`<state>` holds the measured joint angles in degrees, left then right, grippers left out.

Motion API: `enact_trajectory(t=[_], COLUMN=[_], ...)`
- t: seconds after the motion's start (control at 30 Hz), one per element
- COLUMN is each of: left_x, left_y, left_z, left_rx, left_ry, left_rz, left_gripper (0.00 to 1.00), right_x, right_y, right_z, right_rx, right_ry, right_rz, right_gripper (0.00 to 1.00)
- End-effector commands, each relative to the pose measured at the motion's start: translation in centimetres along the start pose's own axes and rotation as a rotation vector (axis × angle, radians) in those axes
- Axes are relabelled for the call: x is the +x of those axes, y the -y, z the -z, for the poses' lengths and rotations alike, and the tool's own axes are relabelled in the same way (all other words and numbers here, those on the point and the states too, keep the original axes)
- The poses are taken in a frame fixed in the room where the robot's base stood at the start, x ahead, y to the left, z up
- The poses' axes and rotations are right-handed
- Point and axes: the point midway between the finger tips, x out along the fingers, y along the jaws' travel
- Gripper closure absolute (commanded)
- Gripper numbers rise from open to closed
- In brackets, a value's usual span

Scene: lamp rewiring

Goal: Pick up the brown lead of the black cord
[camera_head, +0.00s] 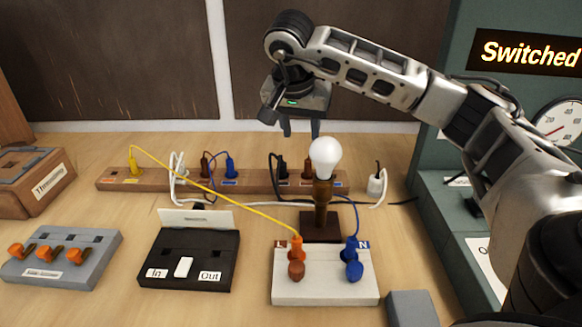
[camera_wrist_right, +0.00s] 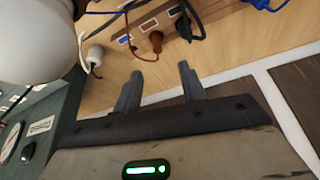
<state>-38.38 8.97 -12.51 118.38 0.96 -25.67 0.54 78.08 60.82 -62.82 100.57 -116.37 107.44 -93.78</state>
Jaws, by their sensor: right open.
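A brown lead plug (camera_head: 308,168) stands in the wooden socket strip, just right of a black plug (camera_head: 282,168) with a black cord. In the wrist view the brown plug (camera_wrist_right: 156,42) is upright in the strip, with the black plug and cord (camera_wrist_right: 186,25) next to it. I cannot trace which cord the brown plug belongs to. My right gripper (camera_head: 301,128) is open and empty above the strip, fingers pointing down. In the wrist view its fingers (camera_wrist_right: 160,78) are spread, apart from the brown plug. My left gripper is not in view.
The white bulb (camera_head: 325,157) on its brown stand is close in front of the right gripper. A white plug (camera_head: 376,186) lies right of the strip (camera_head: 140,183). A yellow lead (camera_head: 215,193) runs to the white L/N block (camera_head: 325,290). The teal panel (camera_head: 440,150) is at right.

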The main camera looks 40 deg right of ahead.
Motion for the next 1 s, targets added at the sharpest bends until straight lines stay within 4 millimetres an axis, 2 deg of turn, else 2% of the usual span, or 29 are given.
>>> enact_trajectory(t=[0.1, 0.3, 0.57, 0.8, 1.0], left_x=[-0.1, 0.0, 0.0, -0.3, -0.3], left_y=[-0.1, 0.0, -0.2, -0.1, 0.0], left_z=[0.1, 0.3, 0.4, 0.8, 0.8], left_rx=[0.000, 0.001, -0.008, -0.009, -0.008], left_ry=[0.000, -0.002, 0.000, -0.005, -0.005], left_rz=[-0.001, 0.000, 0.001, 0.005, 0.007], left_gripper=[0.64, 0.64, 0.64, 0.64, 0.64], right_x=[2.8, 6.2, 8.1, 11.6, 12.6], right_y=[0.1, 0.3, 0.1, -0.5, -0.5], right_z=[-0.1, -0.1, 0.1, 0.4, 0.4], right_rx=[-0.002, -0.004, -0.004, -0.004, -0.005], right_ry=[0.003, 0.001, 0.001, 0.001, 0.000], right_rz=[-0.004, -0.001, 0.000, 0.000, 0.002], right_gripper=[0.59, 0.59, 0.59, 0.59, 0.59])
